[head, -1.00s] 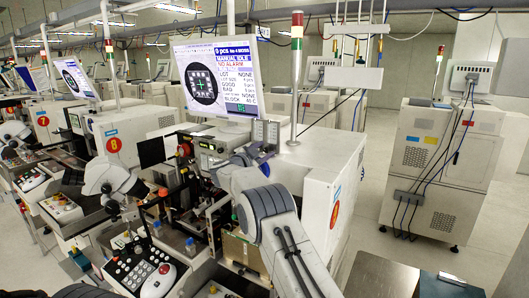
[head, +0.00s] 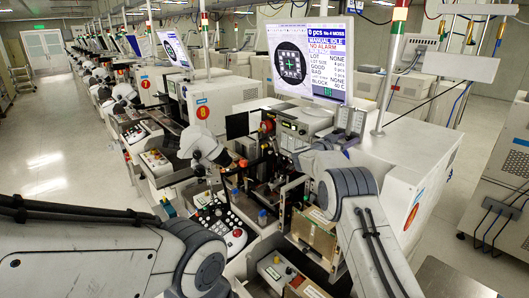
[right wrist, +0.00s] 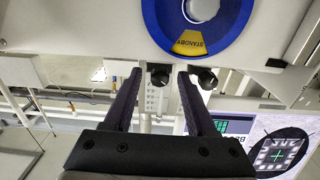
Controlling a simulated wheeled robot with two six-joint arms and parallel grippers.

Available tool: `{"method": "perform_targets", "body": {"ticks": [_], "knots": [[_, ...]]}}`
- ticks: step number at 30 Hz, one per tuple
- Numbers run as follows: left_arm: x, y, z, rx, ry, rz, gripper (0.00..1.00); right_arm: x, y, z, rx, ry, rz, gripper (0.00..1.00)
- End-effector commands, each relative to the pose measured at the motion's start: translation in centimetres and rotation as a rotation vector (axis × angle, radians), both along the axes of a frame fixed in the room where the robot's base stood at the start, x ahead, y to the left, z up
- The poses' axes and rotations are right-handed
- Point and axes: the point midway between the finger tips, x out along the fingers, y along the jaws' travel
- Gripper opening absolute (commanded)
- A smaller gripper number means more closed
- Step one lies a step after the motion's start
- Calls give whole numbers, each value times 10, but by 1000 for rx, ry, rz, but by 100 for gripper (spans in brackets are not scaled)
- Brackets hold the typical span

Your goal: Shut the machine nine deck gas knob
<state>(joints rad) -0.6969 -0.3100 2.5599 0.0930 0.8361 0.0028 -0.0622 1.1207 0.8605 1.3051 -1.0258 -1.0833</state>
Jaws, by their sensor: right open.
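In the right wrist view my right gripper (right wrist: 160,74) is open, its two dark fingers pointing toward the machine. A second black knob (right wrist: 207,78) is just outside the right finger. I cannot read which one is the deck gas knob. In the head view my right arm reaches to the nearest machine (head: 405,165), beside grey gauge panels (head: 351,121); the fingers are hard to make out there. My left arm crosses the lower left; its gripper is out of frame.
The monitor (head: 305,57) stands above the machine front. A console with buttons (head: 222,222) is lower left of my right arm. The aisle floor (head: 60,160) is clear.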

Motion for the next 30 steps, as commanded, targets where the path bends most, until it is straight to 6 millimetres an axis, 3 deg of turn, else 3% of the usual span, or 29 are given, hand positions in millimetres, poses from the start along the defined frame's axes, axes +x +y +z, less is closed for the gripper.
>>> {"method": "perform_targets", "body": {"ticks": [17,30], "knots": [[0,0,-57,0,0,0,50,-64,83,-4,1,-3,4,57],[0,0,-72,0,0,0,50,-53,168,4,62,6,367,57]]}}
